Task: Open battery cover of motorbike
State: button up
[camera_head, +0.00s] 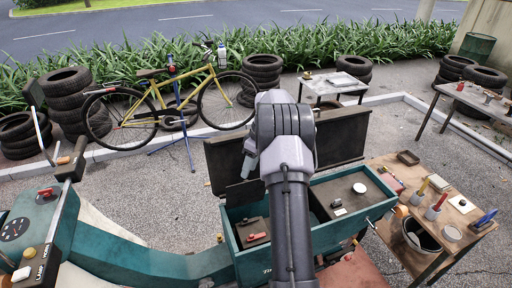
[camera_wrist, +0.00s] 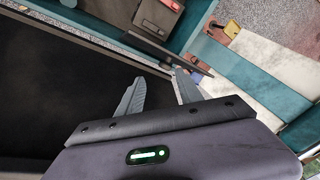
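The teal motorbike (camera_head: 150,262) fills the lower left and centre in the head view. A teal box (camera_head: 235,262) on it has dark lids (camera_head: 345,135) standing raised behind it. In its left bay is a dark part with a red piece (camera_head: 257,237); the red piece also shows in the wrist view (camera_wrist: 169,5). A small dark flap (camera_head: 244,192) stands upright at that bay's back edge. I cannot tell which part is the battery cover.
A yellow bicycle (camera_head: 180,95), tyre stacks (camera_head: 70,90) and a small table (camera_head: 335,86) are behind.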

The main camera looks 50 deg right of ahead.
jog(key=p+v, duration=0.2)
jog(key=v, duration=1.1)
jog(key=shift+s+a, duration=0.1)
jog(key=shift+c, duration=0.4)
